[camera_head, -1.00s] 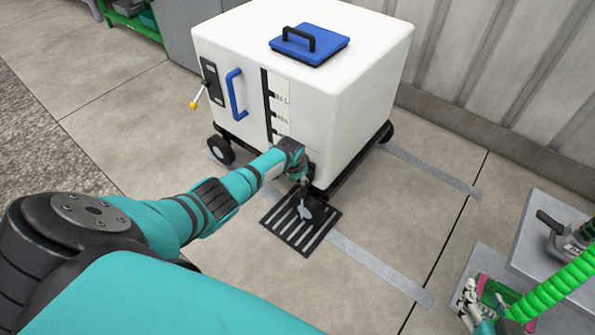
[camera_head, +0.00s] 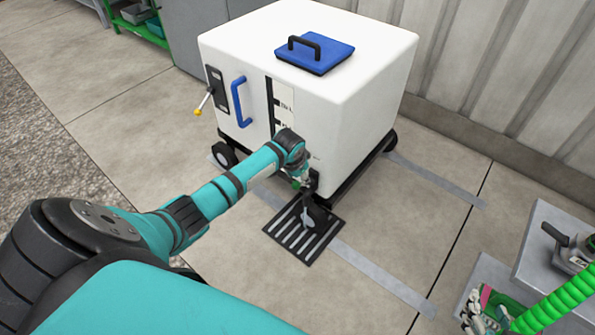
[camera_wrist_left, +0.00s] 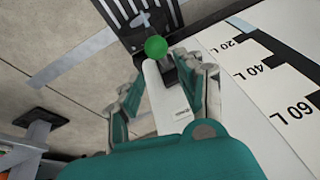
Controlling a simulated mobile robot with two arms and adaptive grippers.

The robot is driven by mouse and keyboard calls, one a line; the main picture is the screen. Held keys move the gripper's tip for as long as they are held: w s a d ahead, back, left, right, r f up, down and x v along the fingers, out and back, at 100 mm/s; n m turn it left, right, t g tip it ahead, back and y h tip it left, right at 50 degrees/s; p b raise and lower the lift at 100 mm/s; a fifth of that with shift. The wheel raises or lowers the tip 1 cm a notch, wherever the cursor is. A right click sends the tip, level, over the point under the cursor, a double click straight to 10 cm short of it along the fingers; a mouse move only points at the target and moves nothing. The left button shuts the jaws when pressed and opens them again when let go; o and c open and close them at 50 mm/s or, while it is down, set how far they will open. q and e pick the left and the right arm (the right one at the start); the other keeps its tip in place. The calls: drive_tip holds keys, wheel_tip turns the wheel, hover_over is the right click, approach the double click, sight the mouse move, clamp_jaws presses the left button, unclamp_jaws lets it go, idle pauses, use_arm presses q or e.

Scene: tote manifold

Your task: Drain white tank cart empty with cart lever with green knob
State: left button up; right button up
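The white tank cart (camera_head: 345,110) stands at the back centre with a blue lid and handle. Its outlet (camera_head: 313,187) is low at the front corner, above a black floor grate (camera_head: 300,245). In the left wrist view the lever's green knob (camera_wrist_left: 155,47) shows just beyond the fingertips, in front of the outlet. My left gripper (camera_wrist_left: 160,75) is open, a finger on each side of the knob's line; contact is not visible. In the head view the gripper (camera_head: 304,180) is at the outlet.
A second lever with a yellow knob (camera_head: 198,111) sits on the tank's left face. A grey platform (camera_head: 535,240) with a black-handled device and a bright green hose (camera_head: 560,305) are at right. A wall stands behind.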

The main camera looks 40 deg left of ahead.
use_arm(q)
drive_tip(key=v, duration=0.3)
drive_tip(key=shift+s+r, duration=0.15)
drive_tip(key=shift+r, duration=0.2)
